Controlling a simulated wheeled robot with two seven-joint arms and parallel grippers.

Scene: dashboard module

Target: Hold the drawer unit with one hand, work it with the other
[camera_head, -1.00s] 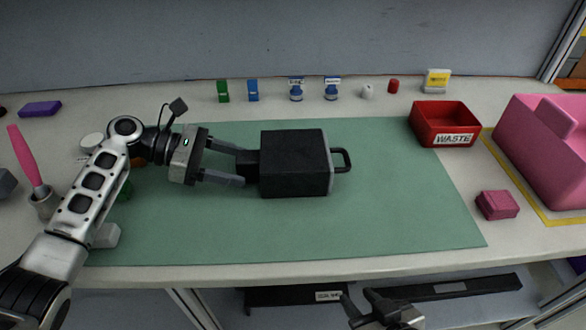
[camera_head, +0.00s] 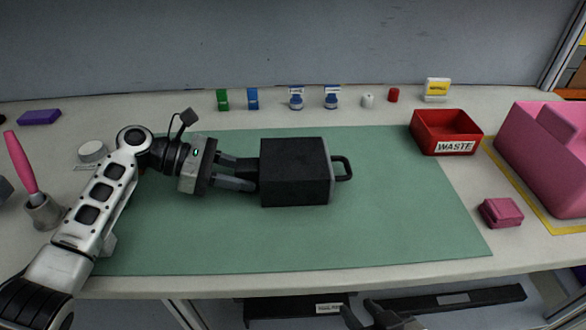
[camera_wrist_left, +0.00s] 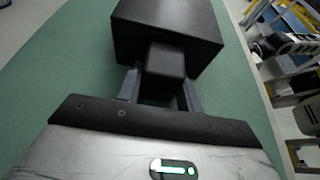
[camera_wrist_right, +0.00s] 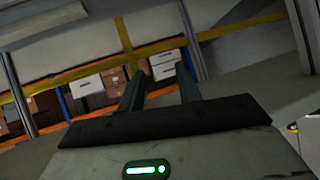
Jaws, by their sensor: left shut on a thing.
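The drawer unit (camera_head: 295,172) is a black box on the green mat, with a grey front and a dark loop handle (camera_head: 346,168) on its right side. A small block sticks out of its left side; it shows in the left wrist view (camera_wrist_left: 165,60). My left gripper (camera_head: 247,175) is shut on that block, one finger on each side. The drawer front sits against the box. My right gripper (camera_head: 365,314) is low at the front, below the table edge and away from the unit. In the right wrist view its fingers (camera_wrist_right: 160,85) stand apart with nothing between them.
A red waste bin (camera_head: 446,133) and a pink bin (camera_head: 545,150) stand at the right, with a pink block (camera_head: 501,212) in front. Several small bottles and blocks line the back. A cup with a pink-handled tool (camera_head: 43,211) stands left. The mat right of the handle is clear.

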